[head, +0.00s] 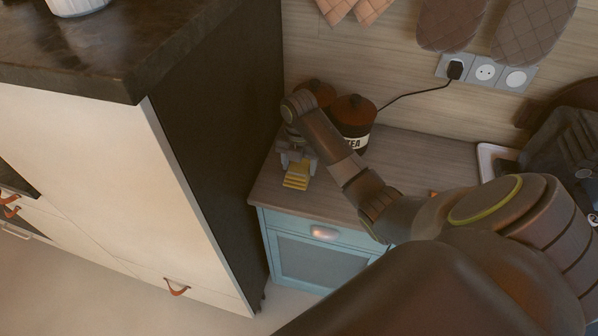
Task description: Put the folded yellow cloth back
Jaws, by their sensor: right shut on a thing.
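The folded yellow cloth (297,181) shows in the head view, near the left front corner of the wooden worktop (325,193). My right gripper (296,167) is above it, pointing down, and is shut on the cloth's upper part. The lower folds stick out below the fingers. I cannot tell whether the cloth touches the worktop. My left gripper is not in view.
A red-lidded tea canister (355,112) stands behind my right arm, with another red lid (321,91) beside it. A tall dark-sided cabinet (205,130) borders the worktop on the left. A blue drawer (318,229) is below. A white tray (494,160) lies at right.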

